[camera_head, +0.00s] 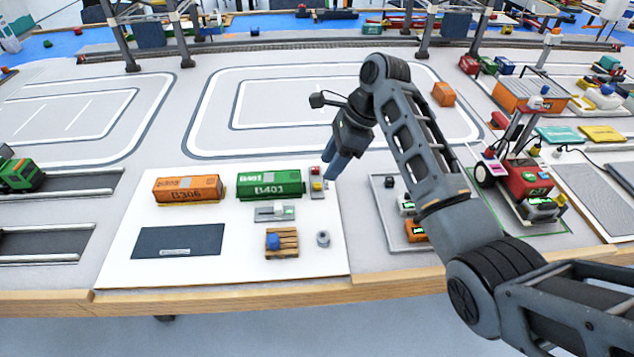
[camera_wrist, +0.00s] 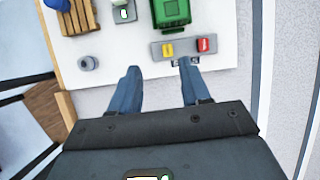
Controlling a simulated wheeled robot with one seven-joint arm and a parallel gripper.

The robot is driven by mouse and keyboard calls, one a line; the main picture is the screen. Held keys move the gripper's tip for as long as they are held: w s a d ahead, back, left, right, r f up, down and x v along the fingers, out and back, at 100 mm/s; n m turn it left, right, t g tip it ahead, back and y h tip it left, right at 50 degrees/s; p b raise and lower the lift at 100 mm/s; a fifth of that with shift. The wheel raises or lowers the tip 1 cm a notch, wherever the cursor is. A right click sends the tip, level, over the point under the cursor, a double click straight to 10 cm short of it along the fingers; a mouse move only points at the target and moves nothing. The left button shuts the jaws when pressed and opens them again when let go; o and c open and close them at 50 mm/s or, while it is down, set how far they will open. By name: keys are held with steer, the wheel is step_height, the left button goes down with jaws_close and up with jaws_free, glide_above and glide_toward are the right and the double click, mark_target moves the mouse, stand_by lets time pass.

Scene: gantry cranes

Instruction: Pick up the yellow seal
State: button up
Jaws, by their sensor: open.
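The yellow seal (camera_head: 317,186) is a small yellow block on a grey strip holder (camera_head: 318,195), just right of the green container. A red seal (camera_head: 316,170) sits beside it on the same holder. My gripper (camera_head: 333,174) is open, its blue fingers pointing down just right of the holder. In the wrist view, the yellow seal (camera_wrist: 168,50) shows just beyond the gap between the fingertips of my gripper (camera_wrist: 160,69), nearer the right finger. The red seal (camera_wrist: 204,44) lies beyond and to the right. Nothing is between the fingers.
The green container (camera_head: 269,185) stands close to the holder, with an orange container (camera_head: 188,189) to its left. A wooden pallet (camera_head: 289,241) with a blue piece and a grey ring (camera_head: 323,239) lie nearer. A grey tray (camera_head: 385,209) stands to the right.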

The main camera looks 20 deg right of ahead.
mark_target(317, 185)
steer(key=shift+w+d+x, duration=0.15)
steer(key=shift+x, duration=1)
steer(key=shift+w+d+x, duration=0.1)
steer(key=shift+w+x, duration=0.05)
steer(key=shift+x, duration=1.05)
steer(key=shift+w+d+x, duration=0.15)
steer(key=shift+w+x, duration=0.05)
steer(key=shift+x, duration=0.95)
steer(key=shift+c, duration=0.4)
jaws_close()
